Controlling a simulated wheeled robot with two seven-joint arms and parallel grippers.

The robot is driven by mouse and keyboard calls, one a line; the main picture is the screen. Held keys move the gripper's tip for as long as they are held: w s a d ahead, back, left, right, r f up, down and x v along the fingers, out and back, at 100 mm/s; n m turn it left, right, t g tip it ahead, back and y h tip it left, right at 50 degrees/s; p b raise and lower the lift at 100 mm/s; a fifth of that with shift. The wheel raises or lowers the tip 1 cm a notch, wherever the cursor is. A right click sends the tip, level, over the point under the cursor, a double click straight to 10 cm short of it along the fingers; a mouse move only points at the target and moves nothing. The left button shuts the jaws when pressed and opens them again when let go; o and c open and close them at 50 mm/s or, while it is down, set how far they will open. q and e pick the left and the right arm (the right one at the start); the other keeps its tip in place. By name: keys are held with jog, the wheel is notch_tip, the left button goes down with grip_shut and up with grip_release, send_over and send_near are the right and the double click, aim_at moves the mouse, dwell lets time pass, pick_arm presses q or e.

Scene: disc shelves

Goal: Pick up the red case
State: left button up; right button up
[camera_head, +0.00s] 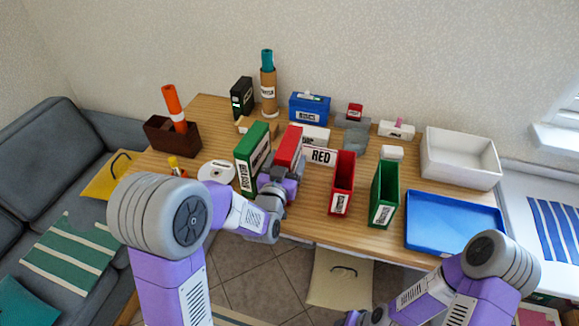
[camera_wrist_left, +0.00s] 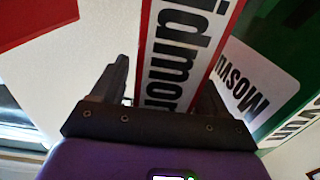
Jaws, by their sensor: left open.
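The red case (camera_head: 289,146) stands on the wooden table, right of a green case (camera_head: 252,155). My left gripper (camera_head: 284,172) is at its near side, and the arm hides the lower part of the case. In the left wrist view the red case (camera_wrist_left: 178,50), with a white label, shows between the two fingers of my left gripper (camera_wrist_left: 165,85). The gripper is open, with one finger on each side of the case; contact cannot be told. The green case (camera_wrist_left: 285,60) is close beside the right finger.
A "RED" sign (camera_head: 319,156), a red open holder (camera_head: 342,190) and a green open holder (camera_head: 384,194) stand to the right. A blue tray (camera_head: 450,222) and a white bin (camera_head: 460,165) fill the right end. A white disc (camera_head: 216,171) lies left of the green case.

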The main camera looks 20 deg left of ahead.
pick_arm(q)
jog(key=shift+w, duration=0.55)
jog(key=shift+r, duration=0.1)
jog(key=c, duration=1.3)
